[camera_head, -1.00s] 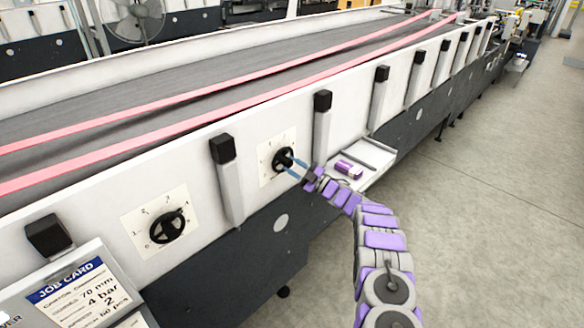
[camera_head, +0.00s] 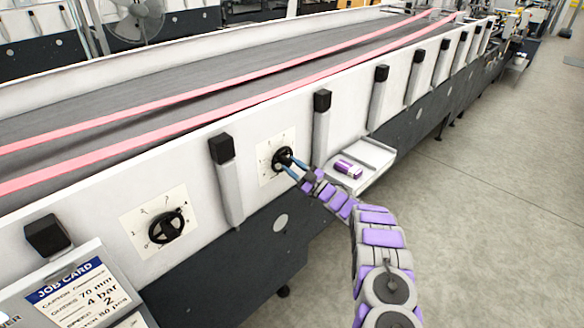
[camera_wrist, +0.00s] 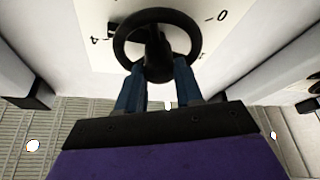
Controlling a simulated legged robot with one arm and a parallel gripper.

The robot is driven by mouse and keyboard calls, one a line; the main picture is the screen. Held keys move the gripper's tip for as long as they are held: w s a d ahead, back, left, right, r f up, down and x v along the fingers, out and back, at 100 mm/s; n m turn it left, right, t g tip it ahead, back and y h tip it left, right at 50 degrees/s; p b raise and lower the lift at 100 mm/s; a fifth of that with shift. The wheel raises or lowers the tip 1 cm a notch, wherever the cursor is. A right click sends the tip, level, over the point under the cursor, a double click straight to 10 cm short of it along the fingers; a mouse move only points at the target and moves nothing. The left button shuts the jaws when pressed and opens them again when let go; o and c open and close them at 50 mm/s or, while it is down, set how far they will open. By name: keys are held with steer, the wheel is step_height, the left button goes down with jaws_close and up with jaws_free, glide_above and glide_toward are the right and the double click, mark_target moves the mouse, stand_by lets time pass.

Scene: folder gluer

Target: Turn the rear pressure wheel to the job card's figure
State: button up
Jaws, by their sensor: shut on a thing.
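A black handwheel (camera_head: 283,157) sits on a pale dial plate (camera_head: 264,149) on the machine's white side panel. My gripper (camera_head: 287,164) is shut on this wheel, its blue fingers at the hub. In the wrist view the wheel's rim (camera_wrist: 191,30) arches above my gripper (camera_wrist: 158,80). Beside it the plate shows a 4 at left and a 0 at right, seen inverted. A small black nub (camera_wrist: 113,28) shows at the rim's left, near the 4. The job card (camera_head: 80,295) at lower left shows "4 bar"; some lines are too small to read.
A second black handwheel (camera_head: 166,227) with its own dial plate (camera_head: 141,233) is nearer, to the left. Black-capped posts (camera_head: 229,185) stand along the panel. A white shelf (camera_head: 377,157) with a purple object (camera_head: 348,169) juts out at right. The floor (camera_head: 480,220) is clear.

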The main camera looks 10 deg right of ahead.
steer(key=o, duration=0.8)
steer(key=shift+d+f, duration=0.1)
steer(key=shift+f, duration=0.25)
steer(key=shift+o, duration=1.2)
steer(key=shift+r, duration=0.25)
steer(key=shift+d, duration=0.1)
steer(key=v, duration=1.7)
steer(key=shift+f, duration=0.25)
steer(key=shift+s+d, duration=0.1)
